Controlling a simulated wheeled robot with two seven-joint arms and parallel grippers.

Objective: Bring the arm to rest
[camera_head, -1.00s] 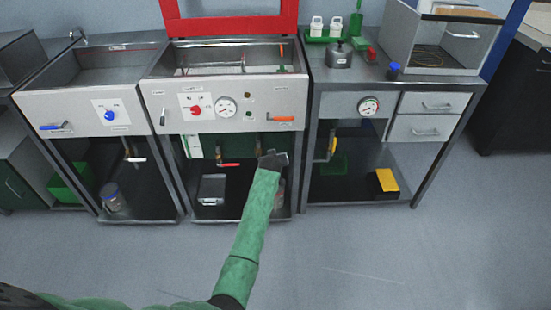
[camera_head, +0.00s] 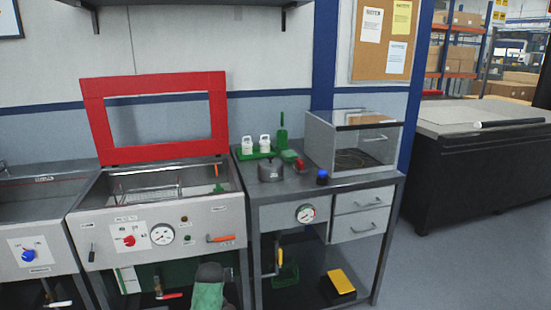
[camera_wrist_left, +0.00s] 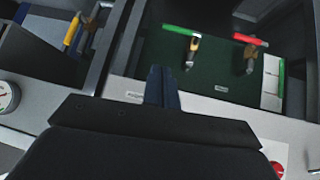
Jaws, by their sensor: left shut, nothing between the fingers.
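My left arm, in a green sleeve, shows at the bottom of the head view. Its dark gripper (camera_head: 209,271) is in front of the open space below the panel of the middle bench, under the orange handle (camera_head: 221,239). In the left wrist view the two fingers (camera_wrist_left: 162,86) lie together, shut and empty. Beyond them are a green-handled valve (camera_wrist_left: 188,40) and a red-handled valve (camera_wrist_left: 250,48); the fingers appear clear of both. My right gripper is in neither view.
The middle bench's red-framed lid (camera_head: 155,158) stands open. The right bench carries a metal pot (camera_head: 270,170), a blue-capped item (camera_head: 322,177) and a glass-fronted cabinet (camera_head: 318,136). Yellow handles (camera_wrist_left: 73,32) hang under it. Floor in front of the right bench is clear.

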